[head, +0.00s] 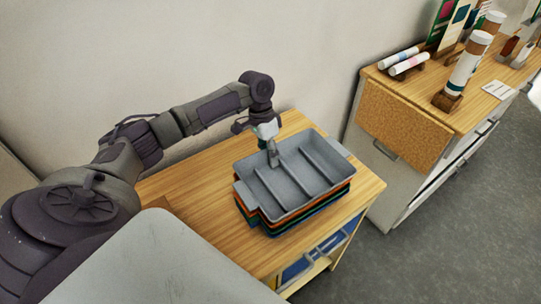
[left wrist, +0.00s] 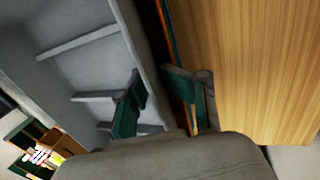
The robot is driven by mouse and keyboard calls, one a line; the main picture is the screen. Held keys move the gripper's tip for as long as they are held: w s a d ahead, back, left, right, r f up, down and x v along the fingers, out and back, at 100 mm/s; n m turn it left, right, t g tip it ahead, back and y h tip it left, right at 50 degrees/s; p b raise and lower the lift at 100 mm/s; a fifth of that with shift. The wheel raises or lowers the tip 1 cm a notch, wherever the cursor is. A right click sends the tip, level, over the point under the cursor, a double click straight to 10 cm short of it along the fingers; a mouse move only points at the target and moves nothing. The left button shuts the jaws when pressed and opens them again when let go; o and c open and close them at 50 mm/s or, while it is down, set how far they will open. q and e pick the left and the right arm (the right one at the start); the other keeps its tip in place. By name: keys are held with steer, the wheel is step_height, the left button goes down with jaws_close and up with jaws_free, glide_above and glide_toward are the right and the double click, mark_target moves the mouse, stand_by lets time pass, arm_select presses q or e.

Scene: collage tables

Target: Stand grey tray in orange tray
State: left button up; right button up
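The grey tray (head: 288,189), with several dividers across its inside, lies level on top of a stack of trays on the wooden table. It also shows in the left wrist view (left wrist: 85,55). The orange tray (head: 257,219) is directly under it, and only a thin edge of it shows. My left gripper (head: 273,160) is at the grey tray's back-left wall. In the left wrist view my left gripper (left wrist: 154,88) has one finger inside and one outside this wall, which fills the narrow gap between them. My right gripper is not in view.
Green and blue tray edges (head: 285,229) show lower in the stack. The wooden table (head: 200,192) is bare left of the stack. A wall rises behind.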

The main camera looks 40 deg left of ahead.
arm_select(q)
steer(key=v, duration=1.2)
